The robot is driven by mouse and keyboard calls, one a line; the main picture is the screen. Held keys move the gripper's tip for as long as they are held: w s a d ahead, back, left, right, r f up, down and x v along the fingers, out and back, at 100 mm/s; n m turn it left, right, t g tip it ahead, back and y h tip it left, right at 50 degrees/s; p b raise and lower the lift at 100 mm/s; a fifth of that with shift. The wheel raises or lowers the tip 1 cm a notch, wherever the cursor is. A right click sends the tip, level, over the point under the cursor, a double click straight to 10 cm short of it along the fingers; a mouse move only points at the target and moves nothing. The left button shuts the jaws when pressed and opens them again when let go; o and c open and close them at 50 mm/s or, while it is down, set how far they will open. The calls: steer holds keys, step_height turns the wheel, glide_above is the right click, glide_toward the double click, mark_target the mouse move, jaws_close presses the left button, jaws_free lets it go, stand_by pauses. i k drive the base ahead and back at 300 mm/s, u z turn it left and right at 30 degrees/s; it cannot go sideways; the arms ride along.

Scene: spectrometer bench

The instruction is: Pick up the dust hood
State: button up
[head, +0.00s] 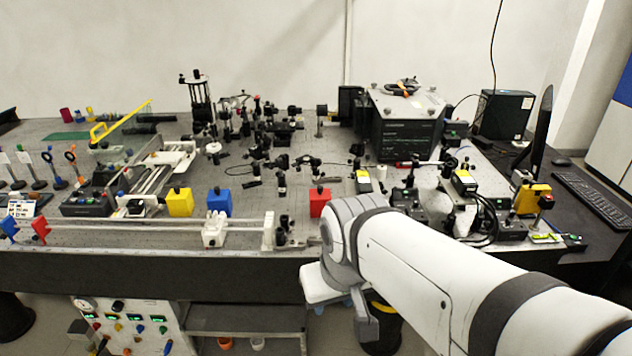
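I cannot tell for sure which thing on the bench is the dust hood. Small block-shaped covers stand along the front of the bench: a yellow one (180,202), a blue one (219,201) and a red one (319,201). A large dark box with a light top (404,128) stands at the back right. My white arm comes in from the lower right and reaches the bench's front edge, right of the red block. My gripper's fingers do not show, so whether it holds anything is hidden.
The bench (130,266) is crowded with optical mounts and posts. A white rail (150,226) runs along its front left. A monitor (541,125) and keyboard (592,198) stand at the right. A control panel (130,322) and shelf (245,318) are below the front edge.

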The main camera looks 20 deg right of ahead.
mark_target(318, 198)
steer(key=u, duration=0.05)
steer(key=i, duration=1)
steer(key=z, duration=0.05)
